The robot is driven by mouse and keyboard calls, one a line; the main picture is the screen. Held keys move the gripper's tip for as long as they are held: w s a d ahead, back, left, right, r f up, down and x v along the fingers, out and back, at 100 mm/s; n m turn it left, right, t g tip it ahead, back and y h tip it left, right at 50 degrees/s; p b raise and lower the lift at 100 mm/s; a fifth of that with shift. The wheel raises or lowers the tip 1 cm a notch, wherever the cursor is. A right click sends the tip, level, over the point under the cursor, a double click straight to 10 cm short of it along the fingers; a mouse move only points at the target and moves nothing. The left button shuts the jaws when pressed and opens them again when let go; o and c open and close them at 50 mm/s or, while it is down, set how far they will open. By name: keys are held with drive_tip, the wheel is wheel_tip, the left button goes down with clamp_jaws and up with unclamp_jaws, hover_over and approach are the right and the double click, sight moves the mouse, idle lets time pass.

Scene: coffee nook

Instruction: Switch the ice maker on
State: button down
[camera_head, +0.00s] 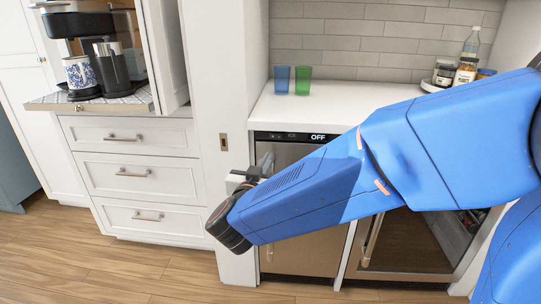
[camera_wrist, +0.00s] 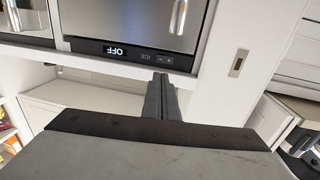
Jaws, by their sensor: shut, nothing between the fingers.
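The ice maker (camera_head: 301,240) is a steel-fronted unit under the white counter, partly hidden behind my arm. Its black top strip (camera_head: 291,136) shows a lit OFF. In the wrist view the picture is upside down; the strip (camera_wrist: 133,55) shows OFF, the word ICE and small marks beside it. My gripper (camera_wrist: 161,77) is shut and empty, its fingertips by the end of the strip with the small marks. I cannot tell whether they touch it.
A glass-door unit (camera_head: 405,240) stands to the right of the ice maker. Blue (camera_head: 282,79) and green (camera_head: 303,80) cups stand on the counter (camera_head: 340,98), with jars (camera_head: 465,71) at right. A coffee machine (camera_head: 78,24) and patterned mug (camera_head: 77,72) are at left.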

sight(280, 136)
drive_tip(key=w, duration=0.4)
drive_tip(key=w+d, duration=0.1)
drive_tip(key=w, duration=0.3)
drive_tip(key=w+d, duration=0.1)
drive_tip(key=w, duration=0.3)
drive_tip(key=shift+w+d, duration=0.15)
drive_tip(key=shift+w, duration=0.15)
drive_tip(key=shift+w+d+n+y, duration=0.2)
drive_tip(key=shift+w+n+y, duration=0.1)
drive_tip(key=shift+y, duration=0.2)
drive_tip(key=shift+a+r, duration=0.1)
